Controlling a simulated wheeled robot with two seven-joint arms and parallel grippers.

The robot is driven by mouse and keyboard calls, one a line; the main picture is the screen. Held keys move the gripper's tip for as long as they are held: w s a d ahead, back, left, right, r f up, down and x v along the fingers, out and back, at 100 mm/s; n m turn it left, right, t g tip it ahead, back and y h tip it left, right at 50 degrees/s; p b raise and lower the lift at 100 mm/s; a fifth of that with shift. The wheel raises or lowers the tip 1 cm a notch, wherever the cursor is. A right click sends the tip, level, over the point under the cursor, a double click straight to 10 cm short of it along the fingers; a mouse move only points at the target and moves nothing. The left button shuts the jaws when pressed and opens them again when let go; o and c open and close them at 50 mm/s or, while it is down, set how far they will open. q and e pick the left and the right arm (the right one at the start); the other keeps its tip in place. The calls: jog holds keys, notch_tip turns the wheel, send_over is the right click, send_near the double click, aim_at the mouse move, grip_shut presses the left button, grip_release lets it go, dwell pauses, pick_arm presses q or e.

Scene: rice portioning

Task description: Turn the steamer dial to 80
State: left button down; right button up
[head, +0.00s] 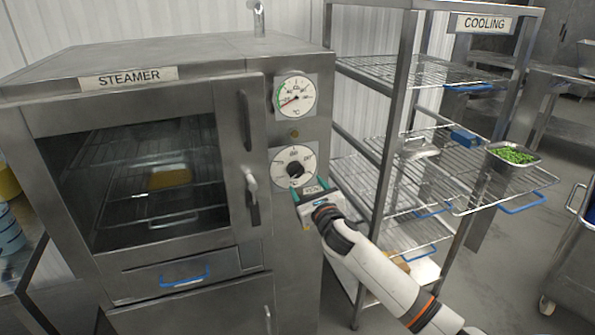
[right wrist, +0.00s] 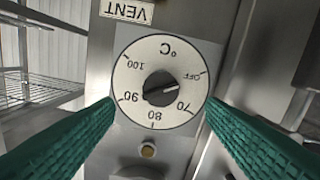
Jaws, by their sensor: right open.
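The steamer (head: 150,65) stands at the left in the head view with its windowed door shut. Its temperature dial (head: 293,166) is the lower round face on the front panel. In the right wrist view the dial (right wrist: 135,62) shows upside down, with marks OFF, 70, 80, 90 and 100. Its black knob (right wrist: 158,90) has a white line pointing toward the OFF side. My right gripper (head: 310,190) is just in front of and below the dial. Its green fingers (right wrist: 159,104) are open, one on each side of the dial, with nothing between them. My left gripper is out of view.
A thermometer gauge (head: 295,96) sits above the dial. The door handle (head: 250,185) sticks out left of it. A cooling rack (head: 400,100) with wire shelves and a pan of green peas (head: 513,155) stands close on the right.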

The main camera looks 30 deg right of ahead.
aim_at(298, 174)
jog(key=x, duration=0.7)
jog(key=shift+w+p, duration=0.15)
jog(key=shift+p, duration=0.2)
jog(key=shift+c, duration=0.6)
jog(key=c, duration=0.9)
